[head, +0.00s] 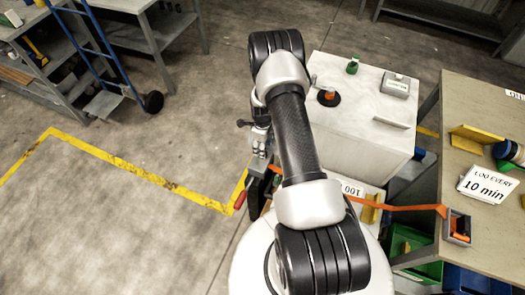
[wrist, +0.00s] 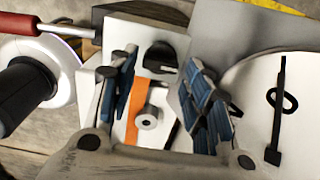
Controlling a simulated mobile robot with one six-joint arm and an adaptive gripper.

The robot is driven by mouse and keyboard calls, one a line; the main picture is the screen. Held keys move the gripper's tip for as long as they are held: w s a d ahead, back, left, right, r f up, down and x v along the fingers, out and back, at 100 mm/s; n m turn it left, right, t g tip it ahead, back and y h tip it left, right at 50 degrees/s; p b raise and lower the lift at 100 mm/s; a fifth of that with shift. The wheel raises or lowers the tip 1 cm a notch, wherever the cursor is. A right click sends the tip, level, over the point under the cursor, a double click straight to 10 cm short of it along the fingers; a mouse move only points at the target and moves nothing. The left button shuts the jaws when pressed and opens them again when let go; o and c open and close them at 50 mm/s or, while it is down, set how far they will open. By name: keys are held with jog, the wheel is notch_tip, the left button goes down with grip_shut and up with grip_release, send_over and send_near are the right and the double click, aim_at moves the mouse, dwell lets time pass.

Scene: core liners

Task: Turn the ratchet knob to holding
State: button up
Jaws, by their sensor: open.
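My gripper (wrist: 160,68) is open, with blue-padded fingers spread apart. Beyond the fingertips in the wrist view, a dark rounded part (wrist: 160,54), which looks like the ratchet knob, sits on a white plate. Its setting cannot be read. An orange strap (wrist: 134,112) and a grey round piece with a hole (wrist: 148,118) show between the fingers. No contact with the dark part is visible. In the head view my gripper (head: 259,150) hangs left of the pale cabinet, partly behind my arm; the knob cannot be made out there.
A red handle (wrist: 22,24) and a black grip (wrist: 26,88) lie to the left in the wrist view. A pale block-shaped cabinet (head: 340,125) and a workbench (head: 460,100) stand right of my arm. The floor at left is open, with a blue hand truck (head: 103,50) behind.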

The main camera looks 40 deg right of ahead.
jog(key=shift+f, duration=1.35)
jog(key=shift+c, duration=0.2)
jog(key=c, duration=0.7)
